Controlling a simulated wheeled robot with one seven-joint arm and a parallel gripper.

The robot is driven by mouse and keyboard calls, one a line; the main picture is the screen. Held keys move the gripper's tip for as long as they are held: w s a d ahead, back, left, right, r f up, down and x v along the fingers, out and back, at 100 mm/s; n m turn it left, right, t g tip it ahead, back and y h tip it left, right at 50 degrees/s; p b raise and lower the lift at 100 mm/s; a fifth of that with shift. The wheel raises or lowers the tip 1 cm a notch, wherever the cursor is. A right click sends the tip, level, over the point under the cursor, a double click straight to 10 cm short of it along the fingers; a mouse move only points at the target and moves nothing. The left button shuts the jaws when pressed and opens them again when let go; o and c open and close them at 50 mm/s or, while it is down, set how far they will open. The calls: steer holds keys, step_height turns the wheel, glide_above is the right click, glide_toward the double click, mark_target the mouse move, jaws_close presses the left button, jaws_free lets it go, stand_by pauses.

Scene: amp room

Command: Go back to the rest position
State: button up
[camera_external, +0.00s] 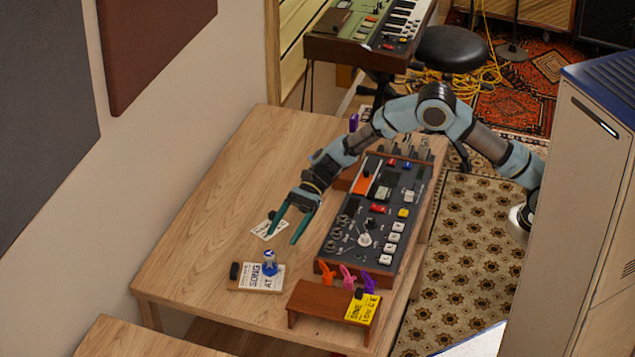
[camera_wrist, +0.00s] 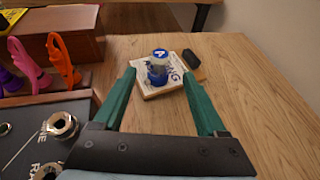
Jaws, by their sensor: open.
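My gripper (camera_external: 286,232) is open and empty above the wooden table (camera_external: 190,262), left of the black control panel. In the wrist view, its two green fingers (camera_wrist: 165,90) stand wide apart. Beyond the fingertips is a small jar with a blue lid (camera_external: 270,263), standing on a white-labelled wooden board (camera_external: 250,285). The jar also shows in the wrist view (camera_wrist: 158,70), framed between the fingers but farther off. A black oblong piece (camera_external: 234,270) lies at the board's left edge.
The control panel (camera_external: 340,262) with knobs and switches stands right of my gripper. Orange, pink and purple clips (camera_external: 347,276) are at its near end. A small brown stand (camera_external: 310,300) bears a yellow label (camera_external: 362,308). A white card (camera_external: 266,226) lies by the fingers. The table's left side is clear.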

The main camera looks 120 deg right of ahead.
steer(key=s+a+r+n+g+p, duration=0.1)
steer(key=s+a+n+g, duration=0.1)
steer(key=s+a+n, duration=0.1)
steer(key=s+a+r+n+g+p, duration=0.1)
steer(key=s+a+n+g+p, duration=0.1)
steer(key=a, duration=0.5)
steer(key=s+a+r+n+g+p, duration=0.1)
steer(key=s+a+n+g+p, duration=0.1)
steer(key=s+a+n, duration=0.2)
steer(key=shift+s+a+r+n+g+h, duration=0.15)
steer(key=shift+s+a+r+h, duration=0.05)
steer(key=shift+s+a, duration=0.4)
steer(key=shift+s+a+r+n+g+h, duration=0.2)
steer(key=shift+s+a, duration=0.15)
steer(key=shift+s, duration=0.35)
steer(key=s+a+r+n+g+h+p, duration=0.1)
steer(key=s+a+r+n+h+p, duration=0.1)
steer(key=s+n, duration=0.4)
steer(key=s+a+r+n+g+h+p, duration=0.1)
steer(key=s+a+r+n+h+p, duration=0.1)
steer(key=s+n, duration=0.4)
steer(key=s+a+r+n+g+h+p, duration=0.1)
steer(key=s+a+r+n+h+p, duration=0.1)
steer(key=s+a+n, duration=0.2)
steer(key=s+n, duration=0.3)
steer(key=s, duration=0.5)
steer(key=shift+a+r+p, duration=0.15)
steer(key=shift+a+p, duration=0.1)
steer(key=shift+p, duration=0.05)
steer(key=shift+s, duration=0.1)
